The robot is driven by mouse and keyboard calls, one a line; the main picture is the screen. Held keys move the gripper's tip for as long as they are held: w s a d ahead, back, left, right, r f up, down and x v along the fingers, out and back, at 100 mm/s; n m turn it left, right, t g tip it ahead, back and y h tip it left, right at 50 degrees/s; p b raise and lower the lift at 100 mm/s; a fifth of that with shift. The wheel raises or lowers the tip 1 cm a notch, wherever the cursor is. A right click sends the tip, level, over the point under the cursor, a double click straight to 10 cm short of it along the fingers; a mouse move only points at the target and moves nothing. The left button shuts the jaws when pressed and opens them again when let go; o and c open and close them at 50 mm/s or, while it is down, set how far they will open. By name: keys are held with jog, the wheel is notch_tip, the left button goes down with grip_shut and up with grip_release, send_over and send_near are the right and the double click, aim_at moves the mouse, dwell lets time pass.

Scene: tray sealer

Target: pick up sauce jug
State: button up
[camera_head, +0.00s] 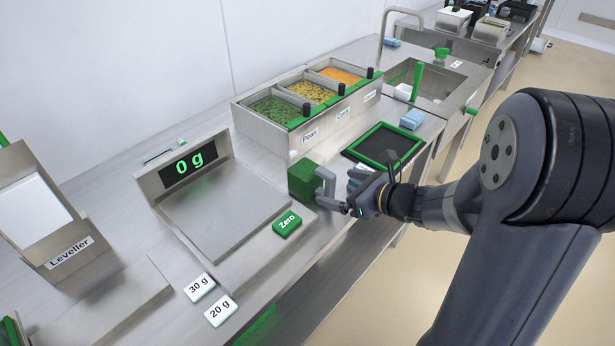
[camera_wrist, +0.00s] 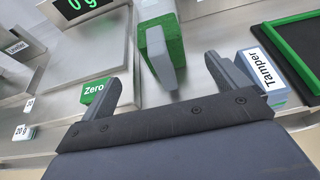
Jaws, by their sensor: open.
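The green block-like thing that I take for the sauce jug (camera_head: 302,181) stands upright on the steel counter, just right of the scale. In the wrist view the jug (camera_wrist: 174,42) shows a green body with a grey upright bar, likely its handle, facing me. My gripper (camera_head: 336,190) is beside it on the right in the head view. In the wrist view my gripper (camera_wrist: 166,82) is open, with one finger on each side of the grey bar and a gap to both. Nothing is held. The jug's far side is hidden.
The scale plate (camera_head: 228,207) reads 0 g, with a green Zero button (camera_head: 287,223) close by. A Tamper block (camera_wrist: 262,72) stands right of my gripper, near a green-rimmed black tray (camera_head: 384,145). Bins of peas and corn (camera_head: 307,141) stand behind.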

aim_at(322, 191)
jog(key=x, duration=0.6)
jog(key=shift+w+a, duration=0.2)
jog(key=shift+w, duration=0.2)
jog(key=c, duration=1.2)
